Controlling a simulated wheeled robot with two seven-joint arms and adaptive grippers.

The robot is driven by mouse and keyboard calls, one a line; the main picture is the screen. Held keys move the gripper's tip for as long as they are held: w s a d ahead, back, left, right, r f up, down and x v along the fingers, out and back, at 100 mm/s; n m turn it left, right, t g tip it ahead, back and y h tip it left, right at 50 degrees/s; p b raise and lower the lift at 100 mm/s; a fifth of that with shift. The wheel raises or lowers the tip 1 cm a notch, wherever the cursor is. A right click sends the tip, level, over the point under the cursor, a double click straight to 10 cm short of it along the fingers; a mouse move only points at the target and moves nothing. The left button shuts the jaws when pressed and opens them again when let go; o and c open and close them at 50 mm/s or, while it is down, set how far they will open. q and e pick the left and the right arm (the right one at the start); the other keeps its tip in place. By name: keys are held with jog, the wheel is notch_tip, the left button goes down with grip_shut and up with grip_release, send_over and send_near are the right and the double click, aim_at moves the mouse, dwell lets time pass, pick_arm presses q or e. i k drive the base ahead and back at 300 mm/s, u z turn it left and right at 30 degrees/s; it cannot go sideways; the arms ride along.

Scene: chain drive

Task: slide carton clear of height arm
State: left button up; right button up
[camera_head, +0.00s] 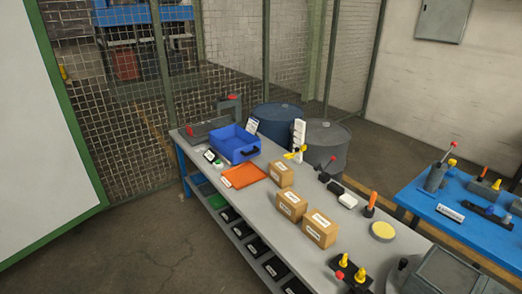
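Three brown cartons with white labels stand in a row on the long grey workbench (250,208). The far carton (280,175) is the smallest in view, the middle carton (291,206) sits in front of it, and the near carton (319,229) is closest to me. A white upright post (299,133) with a yellow arm (295,155) at its foot stands behind the far carton, near the bench's back edge; it looks like the height arm. A gap of bench seems to separate the yellow arm from the far carton. Neither gripper shows.
A blue bin (234,143) and an orange mat (243,176) lie left of the cartons. A yellow disc (382,231), an orange-handled tool (370,204) and a black fixture with yellow knobs (351,272) lie to the right. A blue table (463,221) stands at right.

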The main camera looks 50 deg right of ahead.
aim_at(279, 172)
jog(key=i, duration=1.25)
jog(key=z, duration=1.75)
jog(key=i, duration=1.25)
